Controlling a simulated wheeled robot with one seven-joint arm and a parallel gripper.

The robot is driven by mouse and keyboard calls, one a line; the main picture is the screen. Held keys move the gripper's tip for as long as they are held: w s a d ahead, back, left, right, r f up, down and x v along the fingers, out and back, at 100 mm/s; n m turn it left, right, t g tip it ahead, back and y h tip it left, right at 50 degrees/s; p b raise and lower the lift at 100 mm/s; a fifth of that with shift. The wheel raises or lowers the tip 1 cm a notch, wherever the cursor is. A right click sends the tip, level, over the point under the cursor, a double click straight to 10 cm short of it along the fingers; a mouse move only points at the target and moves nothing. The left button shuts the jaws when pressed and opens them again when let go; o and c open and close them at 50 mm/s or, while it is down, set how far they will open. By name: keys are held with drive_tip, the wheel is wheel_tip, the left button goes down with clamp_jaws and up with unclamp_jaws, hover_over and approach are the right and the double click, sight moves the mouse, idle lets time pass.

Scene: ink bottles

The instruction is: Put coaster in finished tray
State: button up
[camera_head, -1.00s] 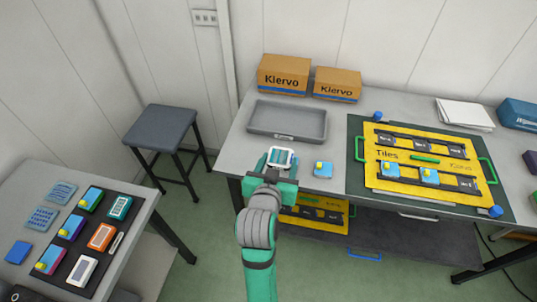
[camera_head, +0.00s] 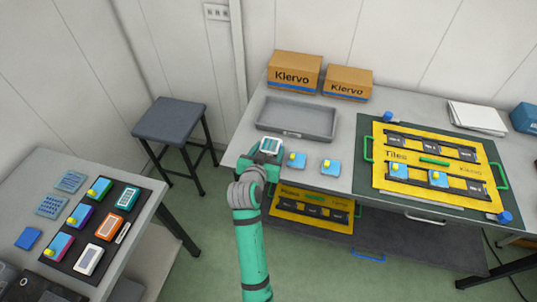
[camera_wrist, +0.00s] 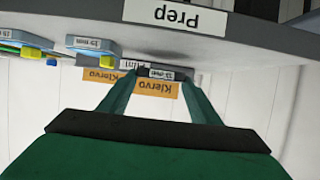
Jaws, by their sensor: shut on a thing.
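My gripper (camera_head: 266,157) is over the front edge of the grey bench, left of two blue blocks. It is shut on a small flat piece, taken as the coaster (camera_head: 271,145), which shows a pale panel in the head view. In the wrist view, which is upside down, the fingers close on the coaster (camera_wrist: 170,73), seen as a dark edge with a small pale label. The fingertips are hidden in the head view.
Two blue blocks with yellow knobs (camera_head: 297,160) (camera_head: 330,167) sit right of my gripper. Klervo boxes (camera_head: 294,72) stand behind the tray. A yellow tile board (camera_head: 410,178) lies to the right. A stool (camera_head: 170,121) and a side table (camera_head: 150,215) with several pieces are at left.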

wheel_tip(320, 180, down, 2)
drive_tip(key=shift+a+f, duration=0.1)
drive_tip(key=shift+f, duration=0.1)
drive_tip(key=shift+s+a, duration=0.1)
drive_tip(key=shift+a, duration=0.05)
drive_tip(key=shift+f, duration=0.1)
drive_tip(key=o, duration=1.1)
drive_tip(key=shift+o, duration=0.2)
